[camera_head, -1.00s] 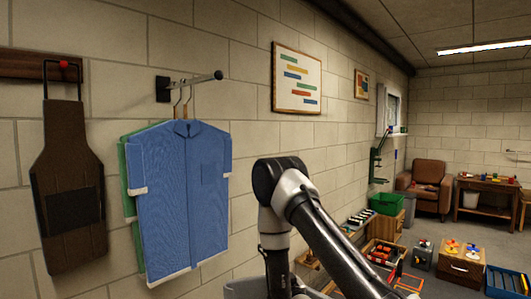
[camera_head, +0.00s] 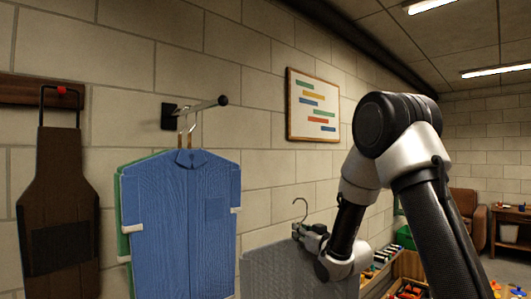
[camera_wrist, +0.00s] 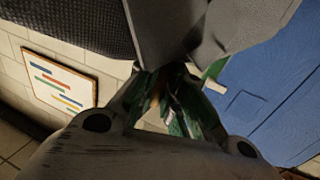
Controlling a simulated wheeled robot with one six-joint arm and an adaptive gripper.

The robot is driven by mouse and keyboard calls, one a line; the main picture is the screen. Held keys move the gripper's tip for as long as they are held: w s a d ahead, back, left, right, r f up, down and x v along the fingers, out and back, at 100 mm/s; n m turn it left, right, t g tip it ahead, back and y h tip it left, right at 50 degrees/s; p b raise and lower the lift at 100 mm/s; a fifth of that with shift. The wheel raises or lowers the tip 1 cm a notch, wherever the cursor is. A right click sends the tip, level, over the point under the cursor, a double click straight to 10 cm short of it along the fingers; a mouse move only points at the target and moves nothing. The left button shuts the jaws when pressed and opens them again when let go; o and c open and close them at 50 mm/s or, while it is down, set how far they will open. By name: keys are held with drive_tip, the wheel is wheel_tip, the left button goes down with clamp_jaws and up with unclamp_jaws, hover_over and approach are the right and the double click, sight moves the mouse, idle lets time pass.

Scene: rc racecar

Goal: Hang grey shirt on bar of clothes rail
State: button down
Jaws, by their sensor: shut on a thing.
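The grey shirt (camera_head: 285,272) hangs below my gripper (camera_head: 305,236), right of the blue shirt; its lower part is cut off by the frame. Its hanger hook (camera_head: 300,208) sticks up above my gripper, free of the bar. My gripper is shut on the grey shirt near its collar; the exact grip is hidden. In the wrist view, grey cloth (camera_wrist: 195,30) fills the top, beyond my gripper (camera_wrist: 165,82). The clothes rail's bar (camera_head: 205,105) juts from the wall at upper left, with a round end knob, and is apart from the grey shirt.
A blue shirt (camera_head: 182,225) and a green shirt (camera_head: 128,215) hang on the bar by hooks near its wall end. The outer part of the bar is bare. A brown apron (camera_head: 58,215) hangs at far left. A framed picture (camera_head: 313,106) is on the wall.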

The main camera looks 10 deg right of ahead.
drive_tip(key=s+a+r+n+g+y, duration=0.1)
drive_tip(key=s+a+r+n+y, duration=0.15)
drive_tip(key=r, duration=0.85)
drive_tip(key=s+a+r+n+g+y, duration=0.1)
drive_tip(key=s+r+g+y, duration=0.2)
drive_tip(key=r, duration=0.8)
drive_tip(key=s+a+r+n+g+y, duration=0.2)
drive_tip(key=s+a+r, duration=0.15)
drive_tip(key=s, duration=0.45)
drive_tip(key=s+a+r+n+g+y, duration=0.2)
drive_tip(key=s+a+r, duration=0.1)
drive_tip(key=s+a, duration=0.3)
drive_tip(key=s+a+r+n+g+y, duration=0.2)
drive_tip(key=s+a+r, duration=0.15)
drive_tip(key=s, duration=0.55)
drive_tip(key=w+a, duration=0.6)
drive_tip(key=w, duration=0.3)
drive_tip(key=w+a+f, duration=0.1)
drive_tip(key=w+a, duration=0.5)
drive_tip(key=w, duration=0.3)
drive_tip(key=shift+w+a, duration=0.2)
drive_tip(key=shift+h, duration=0.25)
drive_tip(key=c, duration=1.5)
unclamp_jaws()
drive_tip(key=shift+o, duration=0.2)
drive_tip(key=shift+f, duration=0.1)
